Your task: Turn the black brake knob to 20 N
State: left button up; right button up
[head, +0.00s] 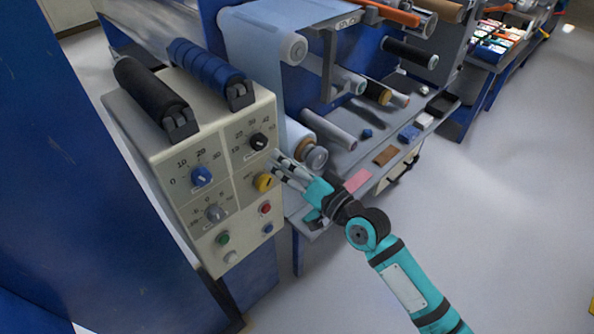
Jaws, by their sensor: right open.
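The black brake knob (259,142) is at the upper right of the cream control panel (240,184) in the head view. Scale numbers surround it, with 20, 30 and 40 legible. Its pointer direction is too small to read surely. My right gripper (276,163) is open and empty, just below and right of the black knob, near the yellow knob (264,182). I cannot tell whether it touches the panel. My left gripper is not in view.
The panel also carries a blue knob (201,176), a grey knob (215,213) and several coloured buttons. Black (152,92) and blue (207,72) rollers sit on top. Film rollers and a shelf (345,158) stand right of it. The floor at right is clear.

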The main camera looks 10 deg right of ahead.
jog(key=shift+v, duration=1.6)
